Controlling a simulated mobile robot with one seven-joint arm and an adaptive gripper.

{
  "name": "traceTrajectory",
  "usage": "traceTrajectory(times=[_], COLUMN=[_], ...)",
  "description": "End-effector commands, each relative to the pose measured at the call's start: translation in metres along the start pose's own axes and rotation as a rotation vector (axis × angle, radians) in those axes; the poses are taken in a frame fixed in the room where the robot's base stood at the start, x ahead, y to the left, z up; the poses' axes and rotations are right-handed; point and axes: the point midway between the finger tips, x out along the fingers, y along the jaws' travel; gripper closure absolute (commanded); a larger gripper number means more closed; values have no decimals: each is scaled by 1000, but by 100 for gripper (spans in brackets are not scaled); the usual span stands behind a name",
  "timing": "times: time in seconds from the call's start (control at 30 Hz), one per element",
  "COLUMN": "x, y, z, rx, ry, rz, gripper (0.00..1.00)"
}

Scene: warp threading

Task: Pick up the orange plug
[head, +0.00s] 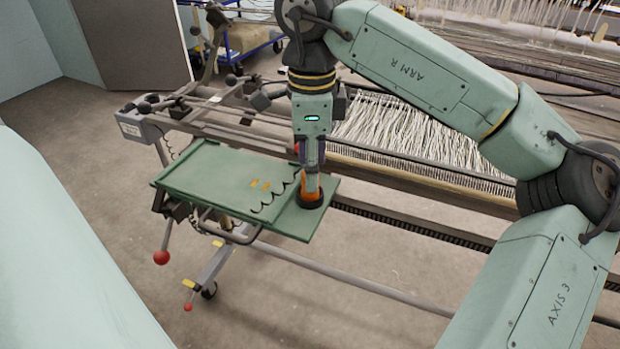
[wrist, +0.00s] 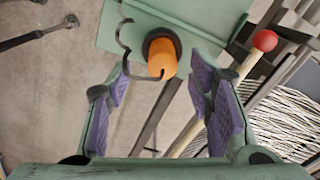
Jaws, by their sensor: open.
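The orange plug (head: 311,187) stands in a dark round base (head: 310,200) near the right end of the green tray. A thin dark cord (head: 270,207) curls from it across the tray. My gripper (head: 311,168) is above the plug in the head view, pointing down, and partly covers it. In the wrist view the plug (wrist: 162,58) shows beyond my open fingers (wrist: 165,95), between them and toward the top. Its dark base (wrist: 161,42) is behind it. The purple finger pads are apart with nothing between them. I cannot tell whether a finger touches the plug.
A red-knobbed lever (wrist: 265,41) is close to my right finger in the wrist view. Floor is open in front.

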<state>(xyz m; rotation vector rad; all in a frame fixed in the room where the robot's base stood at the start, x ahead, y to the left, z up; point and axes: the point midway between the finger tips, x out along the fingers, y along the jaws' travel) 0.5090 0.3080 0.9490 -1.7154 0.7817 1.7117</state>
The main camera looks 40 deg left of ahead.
Motion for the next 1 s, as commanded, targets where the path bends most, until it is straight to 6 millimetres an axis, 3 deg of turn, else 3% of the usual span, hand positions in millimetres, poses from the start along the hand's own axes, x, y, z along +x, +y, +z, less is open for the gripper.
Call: traceTrajectory(times=[0.23, 0.5, 1.0], x=[31, 35, 34], y=[-2, -2, -2], z=[3, 3, 3], rx=[-1, 0, -1], ry=[-2, -2, -2], rz=[2, 0, 0], gripper=[52, 52, 85])
